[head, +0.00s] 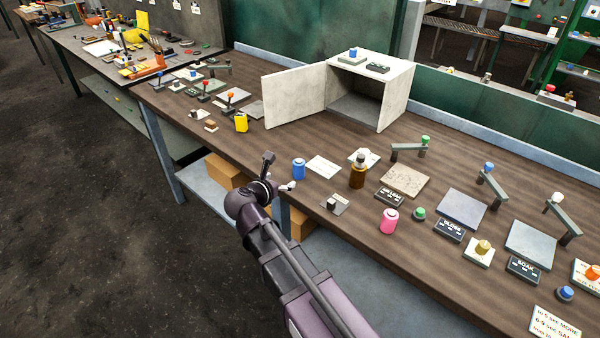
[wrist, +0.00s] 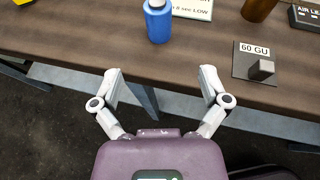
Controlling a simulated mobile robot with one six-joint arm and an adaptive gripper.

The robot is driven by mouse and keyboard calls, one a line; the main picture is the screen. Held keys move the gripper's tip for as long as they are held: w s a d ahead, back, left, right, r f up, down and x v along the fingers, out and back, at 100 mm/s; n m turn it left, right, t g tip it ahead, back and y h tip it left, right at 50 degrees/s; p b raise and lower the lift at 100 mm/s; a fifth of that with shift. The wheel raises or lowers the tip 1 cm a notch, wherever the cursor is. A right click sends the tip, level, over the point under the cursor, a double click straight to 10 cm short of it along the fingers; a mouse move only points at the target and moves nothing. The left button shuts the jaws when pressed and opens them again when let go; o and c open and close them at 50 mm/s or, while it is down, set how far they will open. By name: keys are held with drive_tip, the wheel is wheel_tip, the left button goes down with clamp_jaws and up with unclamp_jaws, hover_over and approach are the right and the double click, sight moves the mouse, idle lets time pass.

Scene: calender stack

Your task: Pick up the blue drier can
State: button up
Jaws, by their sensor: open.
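The blue drier can (head: 299,169) is a small blue bottle with a pale lid. It stands upright near the front edge of the brown workbench (head: 265,150). In the wrist view the can (wrist: 159,22) is at the top, slightly left of centre, beyond my fingertips. My gripper (head: 289,186) is just in front of the bench edge, to the left of and nearer than the can. In the wrist view my gripper (wrist: 163,75) has its two fingers spread wide with nothing between them. It is apart from the can.
A white card (head: 323,166) lies right of the can, and a brown bottle (head: 357,172) stands beyond it. A grey plate with a dark block (head: 334,204) sits at the bench edge. A pink can (head: 389,221) stands further right. A pale open cabinet (head: 368,92) stands behind.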

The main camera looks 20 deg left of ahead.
sight(296, 169)
drive_tip(key=shift+w, duration=0.1)
drive_tip(key=shift+b+x, duration=1.6)
drive_tip(key=shift+x, duration=2.65)
drive_tip(key=shift+b+x, duration=1)
drive_tip(key=shift+x, duration=1.6)
drive_tip(key=shift+a, duration=0.1)
drive_tip(key=c, duration=1.3)
